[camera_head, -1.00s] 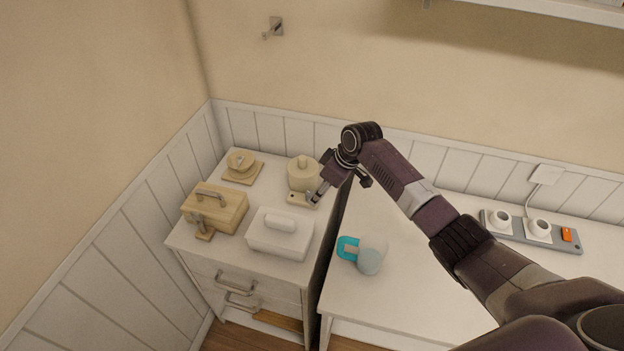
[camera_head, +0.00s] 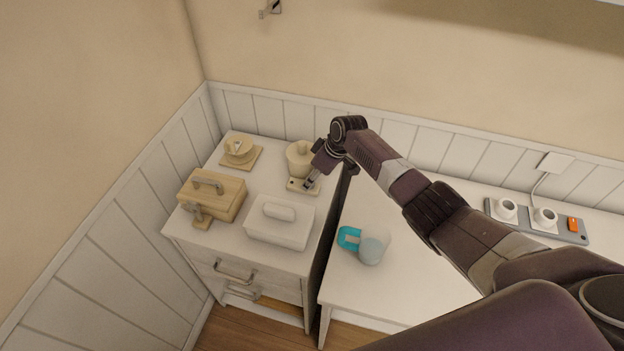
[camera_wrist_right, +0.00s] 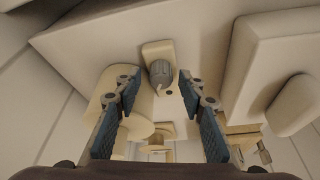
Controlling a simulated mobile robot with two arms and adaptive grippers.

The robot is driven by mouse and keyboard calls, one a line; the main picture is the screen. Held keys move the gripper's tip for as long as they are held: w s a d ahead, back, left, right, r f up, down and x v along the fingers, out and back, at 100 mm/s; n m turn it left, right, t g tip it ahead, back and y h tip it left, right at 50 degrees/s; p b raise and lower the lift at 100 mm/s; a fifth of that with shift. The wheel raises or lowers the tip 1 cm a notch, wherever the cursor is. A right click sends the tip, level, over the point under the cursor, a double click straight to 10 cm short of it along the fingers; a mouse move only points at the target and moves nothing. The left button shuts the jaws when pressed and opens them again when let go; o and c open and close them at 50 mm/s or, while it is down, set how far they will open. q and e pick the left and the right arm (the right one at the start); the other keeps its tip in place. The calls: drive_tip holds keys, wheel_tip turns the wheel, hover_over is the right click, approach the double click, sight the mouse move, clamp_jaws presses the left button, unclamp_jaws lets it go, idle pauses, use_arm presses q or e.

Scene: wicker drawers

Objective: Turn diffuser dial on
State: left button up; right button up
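The diffuser (camera_head: 299,157) is a cream cylinder on a flat base plate, standing at the back right of the white drawer cabinet. Its grey dial (camera_wrist_right: 160,73) shows in the right wrist view, on a cream plate. In the right wrist view the gripper (camera_wrist_right: 159,86) is open, with one finger on each side of the dial. I cannot tell whether the fingers touch it. My left gripper is not in view.
A white lidded box (camera_head: 280,222), a wooden box (camera_head: 213,197) and a round wooden item (camera_head: 240,152) share the cabinet top (camera_head: 245,180). A jar with a turquoise part (camera_head: 349,238) stands on the white table. A power strip (camera_head: 536,224) lies at the right.

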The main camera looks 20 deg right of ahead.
drive_tip(key=shift+a+f, duration=0.15)
drive_tip(key=shift+f, duration=0.1)
drive_tip(key=shift+c, duration=1)
clamp_jaws()
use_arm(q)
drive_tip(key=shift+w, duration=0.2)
